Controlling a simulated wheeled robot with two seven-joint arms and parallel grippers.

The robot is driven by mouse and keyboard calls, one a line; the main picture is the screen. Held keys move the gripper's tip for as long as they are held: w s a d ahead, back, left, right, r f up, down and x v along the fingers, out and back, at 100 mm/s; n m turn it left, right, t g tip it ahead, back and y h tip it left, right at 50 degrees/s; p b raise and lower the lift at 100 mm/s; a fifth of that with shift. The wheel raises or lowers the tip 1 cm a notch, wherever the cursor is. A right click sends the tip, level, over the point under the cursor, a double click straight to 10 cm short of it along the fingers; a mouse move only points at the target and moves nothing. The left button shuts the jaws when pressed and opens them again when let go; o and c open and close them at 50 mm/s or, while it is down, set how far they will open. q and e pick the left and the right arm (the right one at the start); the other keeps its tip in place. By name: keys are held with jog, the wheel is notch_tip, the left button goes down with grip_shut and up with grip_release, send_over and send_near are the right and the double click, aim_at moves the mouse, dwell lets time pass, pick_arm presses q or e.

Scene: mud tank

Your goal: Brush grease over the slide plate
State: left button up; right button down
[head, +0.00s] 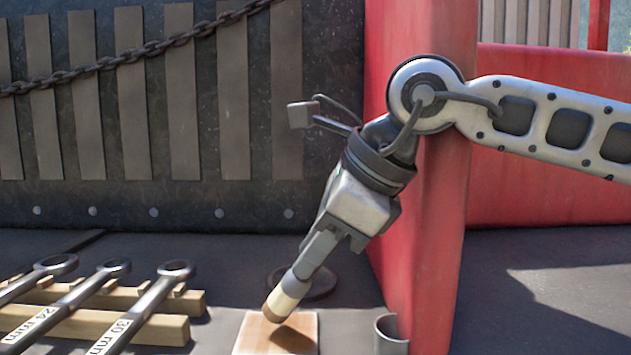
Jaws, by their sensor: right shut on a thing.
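My right gripper (316,254) comes in from the right and points down and to the left. It is shut on a short brush (290,288) with a cream body and a brown tip. The brush is tilted, and its tip is at the slide plate (260,342), a tan-brown plate with a pale edge, cut off by the bottom of the head view. I cannot tell whether the tip touches the plate. A dark shadow lies on the plate beside the tip. My left gripper is not in view.
Several wrenches (150,304) lie across wooden bars (160,329) at the lower left. A dark round disc (318,284) lies behind the brush. A grey curved piece (390,337) stands right of the plate, by a red post (432,240). A chain (110,64) hangs across the slatted back wall.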

jog(key=shift+s+r+p, duration=0.2)
jog(key=shift+r+p, duration=0.05)
jog(key=shift+r, duration=0.35)
jog(key=shift+s+r+p, duration=0.15)
jog(key=shift+r+p, duration=0.1)
jog(key=shift+r, duration=0.35)
jog(key=shift+w+r+p, duration=0.1)
jog(key=shift+r+p, duration=0.4)
jog(key=shift+r, duration=0.2)
notch_tip(320, 180, up, 2)
jog(key=shift+r+p, duration=0.15)
jog(key=shift+p, duration=0.65)
jog(key=shift+r, duration=0.25)
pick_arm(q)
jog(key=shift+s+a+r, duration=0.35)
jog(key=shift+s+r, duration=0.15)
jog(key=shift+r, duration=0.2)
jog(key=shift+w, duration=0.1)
